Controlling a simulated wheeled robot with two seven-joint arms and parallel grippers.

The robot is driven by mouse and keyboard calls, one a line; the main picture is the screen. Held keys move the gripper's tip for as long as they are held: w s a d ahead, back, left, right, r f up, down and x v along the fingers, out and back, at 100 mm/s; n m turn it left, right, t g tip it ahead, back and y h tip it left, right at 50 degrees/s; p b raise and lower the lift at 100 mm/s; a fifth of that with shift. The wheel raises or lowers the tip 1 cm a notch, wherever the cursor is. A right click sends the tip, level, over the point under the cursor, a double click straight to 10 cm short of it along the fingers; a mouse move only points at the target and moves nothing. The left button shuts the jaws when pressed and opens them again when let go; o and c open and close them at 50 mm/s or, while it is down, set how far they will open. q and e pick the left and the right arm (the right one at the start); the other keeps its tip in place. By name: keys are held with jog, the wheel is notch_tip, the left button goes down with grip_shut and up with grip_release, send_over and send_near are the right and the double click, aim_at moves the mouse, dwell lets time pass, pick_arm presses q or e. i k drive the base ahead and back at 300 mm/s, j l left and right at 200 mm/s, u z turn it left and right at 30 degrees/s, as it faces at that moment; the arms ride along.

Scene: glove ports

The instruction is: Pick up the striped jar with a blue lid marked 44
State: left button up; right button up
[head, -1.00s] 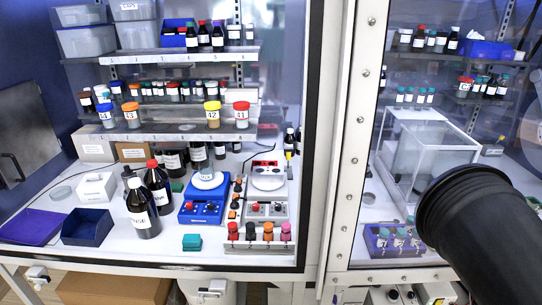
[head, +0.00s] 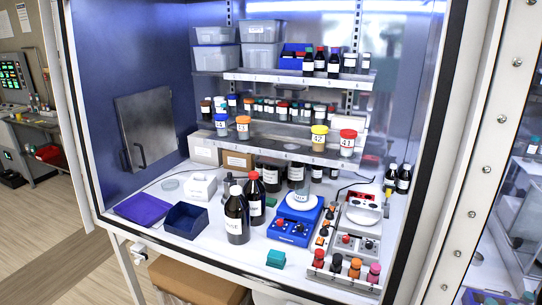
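A small jar with a blue lid (head: 221,125) stands at the left end of the lowest shelf (head: 270,143) inside the glass-fronted cabinet. Its label is too small to read for certain, and I cannot make out stripes on it. To its right on the same shelf stand an orange-lidded jar (head: 243,128), a yellow-lidded jar marked 42 (head: 319,138) and a red-lidded jar marked 41 (head: 347,143). Neither of my grippers is in view.
Below the shelf, the white worktop holds dark bottles (head: 237,215), a blue device with a dial plate (head: 295,225), a navy open bin (head: 186,221) and a purple tray (head: 143,209). A white frame (head: 480,150) borders the cabinet on the right. Open floor (head: 60,250) lies left.

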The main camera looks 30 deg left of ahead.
aim_at(221, 122)
jog(key=z, duration=0.3)
jog(key=j+z, duration=0.4)
jog(key=j, duration=0.45)
jog(key=k+j+z, duration=0.1)
jog(key=j+z, duration=0.3)
jog(key=j, duration=0.45)
